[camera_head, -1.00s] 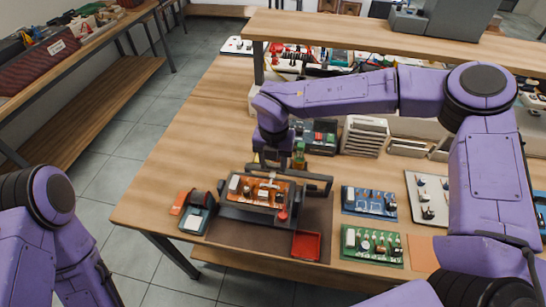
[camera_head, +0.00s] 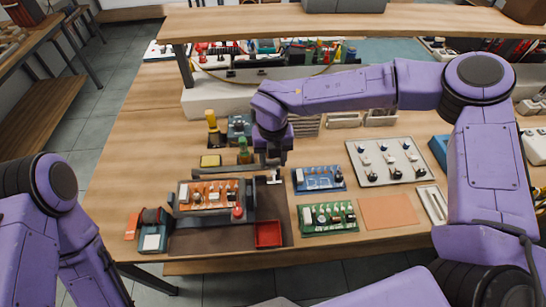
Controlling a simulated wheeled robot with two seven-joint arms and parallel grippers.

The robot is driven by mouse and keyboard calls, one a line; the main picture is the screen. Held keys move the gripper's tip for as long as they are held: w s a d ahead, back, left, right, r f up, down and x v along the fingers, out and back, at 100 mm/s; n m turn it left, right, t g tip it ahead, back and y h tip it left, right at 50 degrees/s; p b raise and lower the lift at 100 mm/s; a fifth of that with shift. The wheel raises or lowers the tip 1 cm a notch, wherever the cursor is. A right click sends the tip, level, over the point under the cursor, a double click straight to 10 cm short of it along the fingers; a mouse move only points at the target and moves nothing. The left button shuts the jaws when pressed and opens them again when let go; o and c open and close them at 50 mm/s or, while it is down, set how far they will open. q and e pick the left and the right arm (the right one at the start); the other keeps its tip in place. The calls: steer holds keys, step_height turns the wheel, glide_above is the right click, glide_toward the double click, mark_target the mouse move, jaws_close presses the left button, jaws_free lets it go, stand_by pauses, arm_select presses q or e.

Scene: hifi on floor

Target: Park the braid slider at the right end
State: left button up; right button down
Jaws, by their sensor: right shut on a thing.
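An orange circuit board (camera_head: 211,194) sits in a dark holder on a brown mat (camera_head: 215,238). A dark rail (camera_head: 225,172) runs across behind the board. The braid slider, seen as a small pale T-shaped piece (camera_head: 275,179), is near the rail's right end, to the right of the board. My right gripper (camera_head: 274,170) points down there and is shut on the slider. The fingers are small and partly hidden by my wrist, and I cannot tell whether the slider touches the end of the rail. My left arm is at the lower left; its gripper is out of view.
A red tray (camera_head: 268,234) lies in front of the slider. A blue board (camera_head: 319,179) and a green board (camera_head: 327,217) lie to the right. A green-topped bottle (camera_head: 243,152) stands behind the rail. A reel device (camera_head: 151,231) is at the left.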

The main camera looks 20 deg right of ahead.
mark_target(275, 160)
steer(key=shift+w+d+f, duration=0.1)
steer(key=shift+d, duration=0.05)
steer(key=c, duration=0.7)
jaws_free()
steer(key=shift+o, duration=0.9)
steer(key=shift+d, duration=0.1)
steer(key=shift+w+d, duration=0.1)
step_height(275, 160, up, 10)
steer(key=b, duration=0.2)
steer(key=shift+r, duration=0.2)
steer(key=shift+r, duration=0.1)
